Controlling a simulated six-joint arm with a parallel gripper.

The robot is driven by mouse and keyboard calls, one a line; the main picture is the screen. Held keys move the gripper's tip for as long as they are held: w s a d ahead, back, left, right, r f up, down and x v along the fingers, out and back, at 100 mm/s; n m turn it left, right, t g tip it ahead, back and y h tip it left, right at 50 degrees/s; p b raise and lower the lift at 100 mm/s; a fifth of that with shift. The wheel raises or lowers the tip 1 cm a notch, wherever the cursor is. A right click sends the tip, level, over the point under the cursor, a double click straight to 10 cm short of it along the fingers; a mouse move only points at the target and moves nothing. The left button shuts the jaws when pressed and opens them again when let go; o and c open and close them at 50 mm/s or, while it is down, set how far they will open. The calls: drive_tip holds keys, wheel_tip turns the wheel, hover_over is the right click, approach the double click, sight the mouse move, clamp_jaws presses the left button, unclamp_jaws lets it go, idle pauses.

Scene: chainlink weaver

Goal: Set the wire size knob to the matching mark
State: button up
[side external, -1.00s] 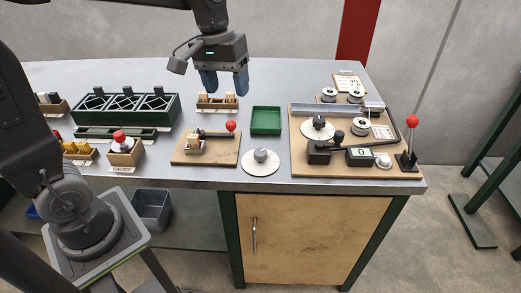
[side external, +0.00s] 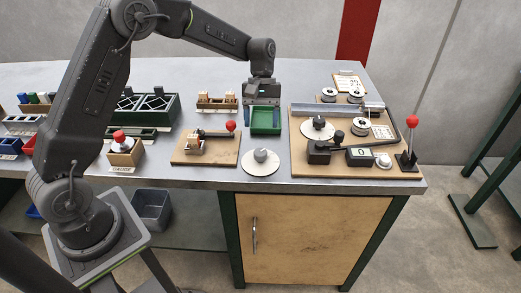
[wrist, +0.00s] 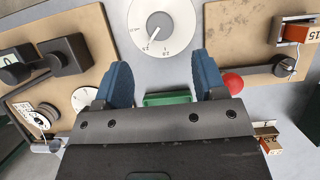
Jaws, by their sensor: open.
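A white round dial with a grey knob (side external: 261,157) lies flat at the front edge of the bench. In the wrist view the dial (wrist: 178,46) is at the top, ahead of my fingertips, with small numbers along its lower rim. A second dial with a dark knob (side external: 318,123) is on the right-hand board. My gripper (side external: 264,124) is open and empty over the green tray, behind the front dial and apart from it.
The green tray (side external: 264,131) is under my gripper. A wooden board with a red-knobbed lever (side external: 231,126) stands left of the dial. Bare bench surrounds the front dial.

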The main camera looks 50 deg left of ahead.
sight(261, 151)
drive_tip(key=x, duration=0.9)
drive_tip(key=shift+c, duration=0.4)
drive_tip(key=shift+r, duration=0.1)
drive_tip(key=c, duration=0.8)
drive_tip(key=shift+c, duration=0.2)
drive_tip(key=m, duration=0.2)
drive_tip(key=m+y, duration=0.1)
drive_tip(key=m, duration=0.1)
drive_tip(key=shift+w+g+y, duration=0.1)
drive_tip(key=shift+g+y, duration=0.2)
drive_tip(key=shift+g, duration=0.1)
drive_tip(key=shift+d+m+y, duration=0.1)
drive_tip(key=shift+m+y, duration=0.7)
drive_tip(key=shift+m, duration=1.7)
